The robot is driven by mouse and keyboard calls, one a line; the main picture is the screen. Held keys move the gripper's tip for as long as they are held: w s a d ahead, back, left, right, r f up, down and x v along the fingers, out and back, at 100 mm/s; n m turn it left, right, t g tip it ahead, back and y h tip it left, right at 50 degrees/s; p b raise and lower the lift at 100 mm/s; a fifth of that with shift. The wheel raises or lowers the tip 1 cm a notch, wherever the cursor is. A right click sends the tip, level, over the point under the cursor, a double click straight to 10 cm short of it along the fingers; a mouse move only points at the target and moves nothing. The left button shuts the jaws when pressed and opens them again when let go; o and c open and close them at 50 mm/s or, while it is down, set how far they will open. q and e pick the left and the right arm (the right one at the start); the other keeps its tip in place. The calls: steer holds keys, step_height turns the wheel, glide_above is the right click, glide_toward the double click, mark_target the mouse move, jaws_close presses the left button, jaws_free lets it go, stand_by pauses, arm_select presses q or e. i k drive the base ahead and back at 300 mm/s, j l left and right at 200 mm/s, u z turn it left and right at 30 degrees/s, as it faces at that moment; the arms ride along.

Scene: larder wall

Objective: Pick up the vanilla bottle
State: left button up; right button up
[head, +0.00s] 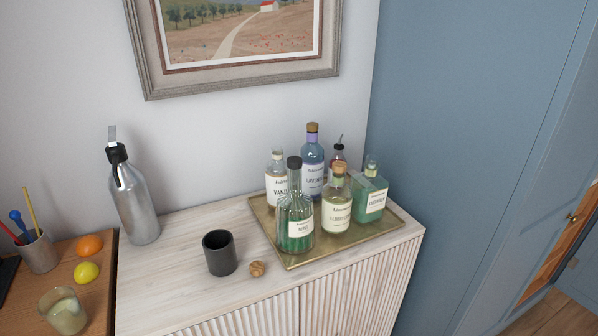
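The vanilla bottle (276,172) stands upright on a brass tray (290,262) on the sideboard. It is clear glass with a white label, of which only the start of the name shows. It is at the tray's back left. The green mint bottle (296,225) with a black cap stands in front and hides its lower right part. The blue lavender bottle (313,160) stands close beside it on the right. Neither of my grippers is in view.
An elderflower bottle (337,205), a green square bottle (371,195) and a reddish bottle share the tray. A dark cup (219,252), a walnut-like lump (257,269) and a metal bottle (138,200) stand to the left. The sideboard's front left is clear.

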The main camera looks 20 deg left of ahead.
mark_target(275, 169)
steer(key=u, duration=1.85)
steer(key=j+z, duration=0.25)
steer(key=j, duration=0.35)
steer(key=j+z, duration=0.25)
steer(key=j, duration=0.35)
